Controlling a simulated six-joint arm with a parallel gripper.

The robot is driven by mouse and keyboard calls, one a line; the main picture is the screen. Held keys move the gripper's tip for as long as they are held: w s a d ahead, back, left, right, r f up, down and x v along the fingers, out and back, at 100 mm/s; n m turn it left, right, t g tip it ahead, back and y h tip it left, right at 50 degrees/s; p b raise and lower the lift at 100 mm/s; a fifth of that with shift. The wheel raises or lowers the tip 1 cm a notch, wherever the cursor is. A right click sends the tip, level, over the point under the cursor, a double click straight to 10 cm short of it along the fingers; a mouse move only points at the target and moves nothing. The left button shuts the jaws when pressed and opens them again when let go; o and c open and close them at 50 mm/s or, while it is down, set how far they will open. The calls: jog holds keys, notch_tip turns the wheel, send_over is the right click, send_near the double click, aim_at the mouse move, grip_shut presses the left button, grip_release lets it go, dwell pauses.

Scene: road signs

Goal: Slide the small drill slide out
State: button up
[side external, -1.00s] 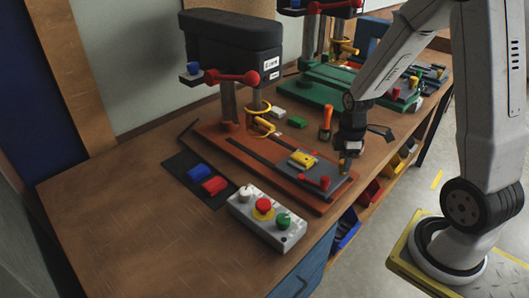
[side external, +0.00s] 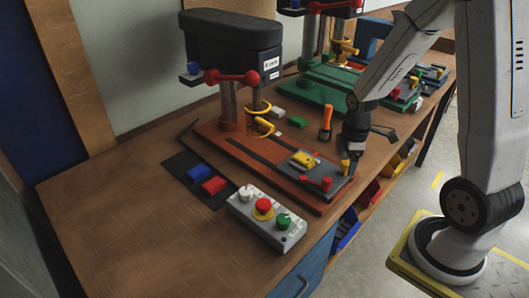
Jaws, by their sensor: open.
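The nearer drill press has a black head (side external: 232,42) and an orange-red base (side external: 215,140). A grey slide plate (side external: 312,178) sits at the front end of that base. It carries a yellow block (side external: 304,159) and a red knob (side external: 327,184). My gripper (side external: 347,171) points down at the plate's right edge, beside a small yellow upright piece (side external: 345,165). It is open; the dark fingers partly hide that spot, and I cannot tell whether they touch the piece.
A second drill press with a green base (side external: 330,90) stands behind. A control box (side external: 266,218) and a dark mat (side external: 180,165) with blue and red blocks are in front. The table's left is clear.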

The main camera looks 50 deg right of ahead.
jog(key=shift+r, duration=3.85)
jog(key=shift+a+f, duration=0.15)
jog(key=shift+a, duration=0.25)
jog(key=a+f+m+t, duration=0.2)
jog(key=a+m, duration=0.7)
jog(key=a, duration=0.4)
jog(key=shift+a+f+t, duration=0.3)
jog(key=shift+f, duration=0.1)
